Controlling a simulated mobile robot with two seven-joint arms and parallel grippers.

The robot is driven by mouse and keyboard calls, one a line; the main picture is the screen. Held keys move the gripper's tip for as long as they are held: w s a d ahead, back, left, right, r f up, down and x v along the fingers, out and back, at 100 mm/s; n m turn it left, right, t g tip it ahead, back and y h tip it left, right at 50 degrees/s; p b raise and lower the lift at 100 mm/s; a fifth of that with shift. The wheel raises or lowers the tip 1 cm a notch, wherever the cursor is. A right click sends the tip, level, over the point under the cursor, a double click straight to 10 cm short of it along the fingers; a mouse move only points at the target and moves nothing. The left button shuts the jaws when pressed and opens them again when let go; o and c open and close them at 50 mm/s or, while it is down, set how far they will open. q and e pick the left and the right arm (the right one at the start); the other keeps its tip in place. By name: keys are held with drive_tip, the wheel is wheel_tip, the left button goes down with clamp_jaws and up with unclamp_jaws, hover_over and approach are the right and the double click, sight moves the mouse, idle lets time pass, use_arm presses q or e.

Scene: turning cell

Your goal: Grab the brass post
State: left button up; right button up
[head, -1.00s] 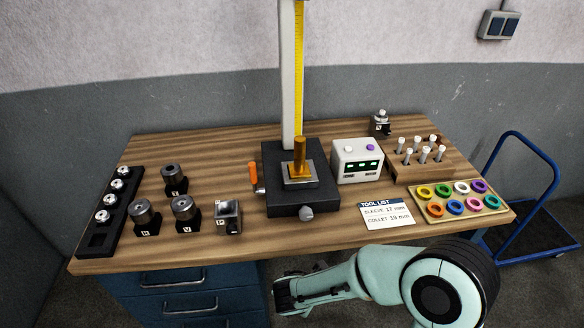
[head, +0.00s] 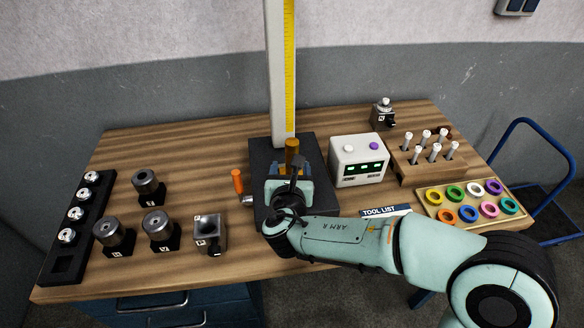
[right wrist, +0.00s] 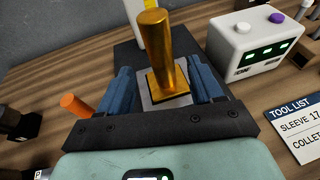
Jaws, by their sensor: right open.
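The brass post (head: 292,150) stands upright on a grey plate on the black base (head: 258,152) of the height gauge. In the right wrist view the brass post (right wrist: 163,52) rises beyond the gripper, roughly midway between the two blue fingers. My right gripper (head: 291,168) is in front of the post and partly hides its lower part in the head view. In the right wrist view my right gripper (right wrist: 165,90) is open, with a finger on each side of the grey plate (right wrist: 150,98). I cannot tell whether either finger touches the post. My left gripper is not in view.
The tall column with a yellow scale (head: 282,75) stands behind the post. An orange handle (head: 238,182) is close on the left, and a white box with a green display (head: 357,160) is close on the right. Holders with grey parts (head: 158,226) stand at left.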

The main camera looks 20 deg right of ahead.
drive_tip(key=p+x, duration=0.1)
drive_tip(key=x, duration=0.7)
drive_tip(key=shift+d+f, duration=0.1)
drive_tip(key=shift+f, duration=0.05)
clamp_jaws()
idle(1.1)
drive_tip(key=shift+r, duration=0.3)
